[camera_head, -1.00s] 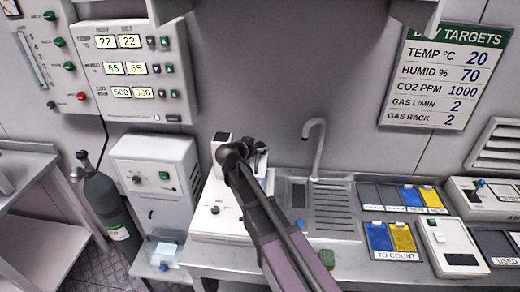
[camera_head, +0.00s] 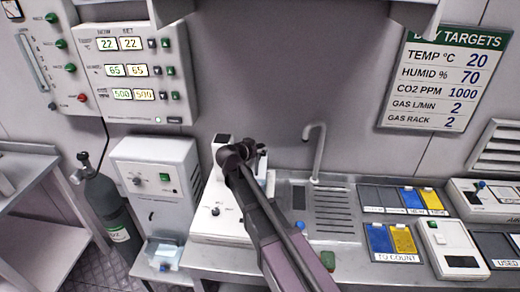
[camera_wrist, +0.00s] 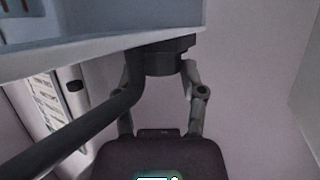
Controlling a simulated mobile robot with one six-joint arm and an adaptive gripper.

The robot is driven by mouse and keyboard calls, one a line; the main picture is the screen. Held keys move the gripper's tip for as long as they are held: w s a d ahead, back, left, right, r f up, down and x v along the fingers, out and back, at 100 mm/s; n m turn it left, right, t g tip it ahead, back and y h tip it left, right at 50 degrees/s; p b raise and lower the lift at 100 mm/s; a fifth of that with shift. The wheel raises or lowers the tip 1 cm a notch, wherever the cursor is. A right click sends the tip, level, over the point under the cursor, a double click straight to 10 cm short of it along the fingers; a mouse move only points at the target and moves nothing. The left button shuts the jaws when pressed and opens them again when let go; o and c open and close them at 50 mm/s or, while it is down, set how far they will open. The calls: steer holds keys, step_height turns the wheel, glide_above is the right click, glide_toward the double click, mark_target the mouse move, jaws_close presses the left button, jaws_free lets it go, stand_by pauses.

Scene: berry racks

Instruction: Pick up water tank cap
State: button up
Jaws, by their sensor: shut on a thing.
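In the wrist view, a dark round piece (camera_wrist: 160,58), which looks like the cap, sits between the two fingers of my gripper (camera_wrist: 160,68). The fingers touch it from both sides and are closed on it. A dark bar or tube runs from near it to the lower left. A pale blue-grey body (camera_wrist: 95,32), possibly the water tank, is above it at the upper left; I cannot tell whether the cap still touches it. In the head view, my gripper (camera_head: 258,152) is at the white bench device (camera_head: 205,212), and my arm hides the held piece.
A metal sink with a tap (camera_head: 318,150) stands right of my arm. Yellow and blue trays (camera_head: 392,238) and a white meter (camera_head: 453,250) are further right. A white cabinet (camera_head: 158,172) and gas cylinder (camera_head: 108,210) stand left. A shelf overhangs above.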

step_height(320, 180, up, 3)
steer(key=p, duration=0.3)
steer(key=s, duration=0.5)
steer(key=s+r+p, duration=0.1)
steer(key=s, duration=0.4)
steer(key=s+p, duration=0.1)
steer(key=s, duration=0.5)
steer(key=shift+a+r, duration=0.25)
steer(key=shift+r, duration=0.1)
jaws_close()
